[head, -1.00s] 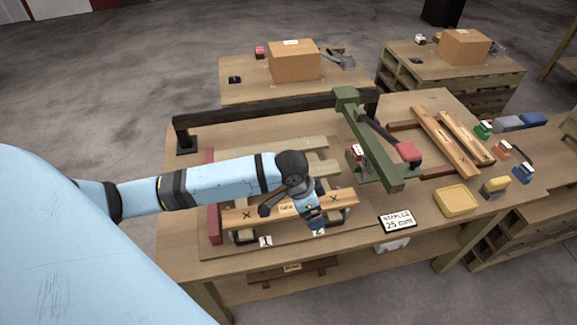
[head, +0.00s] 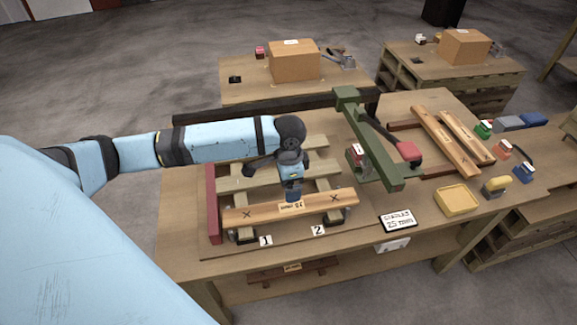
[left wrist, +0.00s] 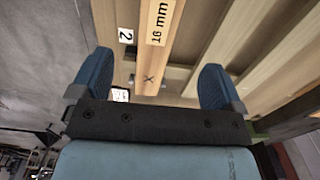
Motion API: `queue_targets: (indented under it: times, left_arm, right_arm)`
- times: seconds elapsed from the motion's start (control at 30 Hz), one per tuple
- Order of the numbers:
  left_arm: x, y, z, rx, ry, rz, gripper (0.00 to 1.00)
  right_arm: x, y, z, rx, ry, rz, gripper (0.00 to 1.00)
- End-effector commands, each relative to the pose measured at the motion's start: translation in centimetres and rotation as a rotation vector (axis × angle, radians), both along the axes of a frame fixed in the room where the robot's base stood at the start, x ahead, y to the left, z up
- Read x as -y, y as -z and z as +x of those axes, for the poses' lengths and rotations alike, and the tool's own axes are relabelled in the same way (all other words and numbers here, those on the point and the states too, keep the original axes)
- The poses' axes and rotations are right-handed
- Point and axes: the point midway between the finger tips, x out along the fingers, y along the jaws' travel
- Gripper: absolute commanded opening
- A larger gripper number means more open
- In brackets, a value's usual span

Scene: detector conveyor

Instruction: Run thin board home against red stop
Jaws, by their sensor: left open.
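A board (head: 318,204) with two X marks and a 16 mm label lies across the pallet-like frame at the front of the bench. In the left wrist view the board (left wrist: 152,60) runs lengthwise between the finger lines. The red stop (head: 213,205) stands at the frame's left side, close to the board's left end; I cannot tell whether they touch. My left gripper (head: 291,192) is over the board's middle, behind its label. Its blue fingers (left wrist: 156,85) are spread wide with nothing between the tips. My right gripper is out of sight.
Number cards 1 (head: 266,241) and 2 (head: 318,231) lie before the frame.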

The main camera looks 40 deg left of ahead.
Motion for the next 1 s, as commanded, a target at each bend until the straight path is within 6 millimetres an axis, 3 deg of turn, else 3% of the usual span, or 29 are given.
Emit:
queue_targets:
  times: [0.3,0.5,0.7,1.0]
  left_arm:
    - [0.0,6.4,-0.1,-0.002,0.0,0.001,0.94]
    - [0.0,9.5,-0.1,-0.001,-0.001,0.0,0.94]
    - [0.0,11.0,0.0,0.0,0.0,0.0,0.94]
    - [0.0,11.2,0.0,0.001,0.001,-0.001,0.94]
  right_arm:
    - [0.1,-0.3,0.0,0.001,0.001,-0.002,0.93]
    - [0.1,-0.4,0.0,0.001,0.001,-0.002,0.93]
    - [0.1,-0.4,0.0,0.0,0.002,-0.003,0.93]
    - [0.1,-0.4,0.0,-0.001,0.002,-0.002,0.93]
